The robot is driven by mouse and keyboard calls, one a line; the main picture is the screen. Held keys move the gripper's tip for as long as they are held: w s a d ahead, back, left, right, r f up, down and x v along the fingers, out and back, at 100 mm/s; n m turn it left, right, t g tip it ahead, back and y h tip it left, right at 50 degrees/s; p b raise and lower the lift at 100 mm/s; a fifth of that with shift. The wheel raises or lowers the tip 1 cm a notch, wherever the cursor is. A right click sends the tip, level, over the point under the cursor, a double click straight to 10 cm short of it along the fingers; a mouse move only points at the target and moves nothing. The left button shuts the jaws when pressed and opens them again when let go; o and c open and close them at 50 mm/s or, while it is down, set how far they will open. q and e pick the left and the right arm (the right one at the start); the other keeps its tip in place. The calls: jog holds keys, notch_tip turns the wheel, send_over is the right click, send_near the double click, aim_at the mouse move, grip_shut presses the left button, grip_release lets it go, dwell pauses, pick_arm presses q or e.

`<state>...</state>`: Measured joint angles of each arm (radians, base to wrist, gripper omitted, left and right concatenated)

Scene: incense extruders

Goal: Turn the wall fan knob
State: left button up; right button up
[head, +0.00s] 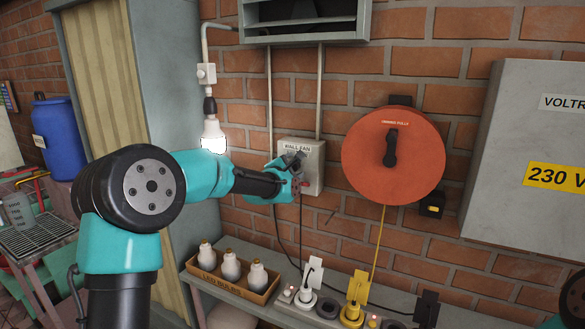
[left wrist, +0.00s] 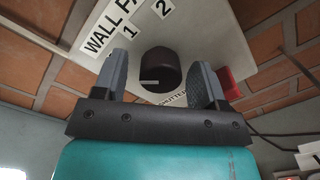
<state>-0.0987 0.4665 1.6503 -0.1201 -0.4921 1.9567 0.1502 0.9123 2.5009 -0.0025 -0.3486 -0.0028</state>
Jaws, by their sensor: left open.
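The wall fan box (head: 315,180) is a pale grey box on the brick wall, labelled "WALL FAN". It also fills the top of the left wrist view (left wrist: 222,45), with the numbers 1 and 2 beside the knob. The dark round wall fan knob (left wrist: 160,66) has a light mark on its face. My left gripper (head: 291,164) is at the box. In the left wrist view its open fingers stand on either side of the knob, with visible gaps. The fingers and arm hide part of the box in the head view. My right gripper is not in view.
A red cable reel (head: 393,190) hangs right of the box, and a lit bulb (head: 213,137) hangs to its left. Below is a shelf (head: 395,298) with a carton of bulbs (head: 200,277) and several plugs. A grey cabinet (head: 500,170) is at the right.

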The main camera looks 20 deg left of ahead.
pick_arm(q)
jog(key=shift+w, duration=0.15)
jog(key=c, duration=0.9)
